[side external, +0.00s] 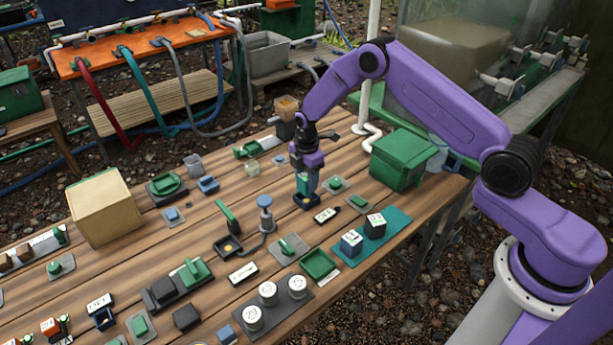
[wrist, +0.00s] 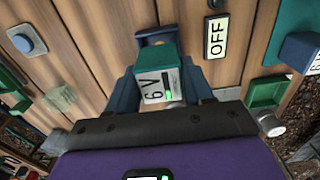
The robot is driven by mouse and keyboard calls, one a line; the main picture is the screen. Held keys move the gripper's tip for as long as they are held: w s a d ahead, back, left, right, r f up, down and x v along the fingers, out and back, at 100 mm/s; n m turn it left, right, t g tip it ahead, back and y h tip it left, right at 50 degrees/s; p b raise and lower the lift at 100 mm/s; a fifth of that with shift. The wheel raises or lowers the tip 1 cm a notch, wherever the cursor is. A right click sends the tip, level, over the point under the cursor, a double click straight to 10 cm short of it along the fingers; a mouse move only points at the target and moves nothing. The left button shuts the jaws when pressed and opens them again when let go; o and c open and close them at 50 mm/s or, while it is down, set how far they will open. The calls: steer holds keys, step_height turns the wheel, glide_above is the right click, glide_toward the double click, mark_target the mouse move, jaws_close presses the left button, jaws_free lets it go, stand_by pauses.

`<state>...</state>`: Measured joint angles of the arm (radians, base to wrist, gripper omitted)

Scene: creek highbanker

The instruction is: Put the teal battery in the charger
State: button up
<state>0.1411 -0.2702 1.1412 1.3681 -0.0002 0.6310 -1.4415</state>
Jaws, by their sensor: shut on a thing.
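The teal battery (wrist: 158,72), a block with a white "6 V" label, is between the fingers of my gripper (wrist: 160,82) in the wrist view. My gripper (side external: 306,178) is shut on it and points down over the table in the side view. Directly below is a small dark blue open holder (side external: 306,202), which looks like the charger; its edge also shows beyond the battery in the wrist view (wrist: 154,37). The battery's lower end is at or just above the holder; I cannot tell whether it is seated.
A black-and-white "OFF" plate (side external: 327,215) lies beside the holder. Several switches and small fixtures crowd the table.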

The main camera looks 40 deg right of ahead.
steer(key=shift+f, duration=0.2)
stand_by(0.3)
steer(key=shift+f, duration=0.5)
steer(key=shift+f, duration=0.45)
stand_by(0.5)
steer(key=shift+f, duration=0.2)
steer(key=shift+f, duration=0.7)
stand_by(0.7)
steer(key=o, duration=1.3)
steer(key=shift+r, duration=0.1)
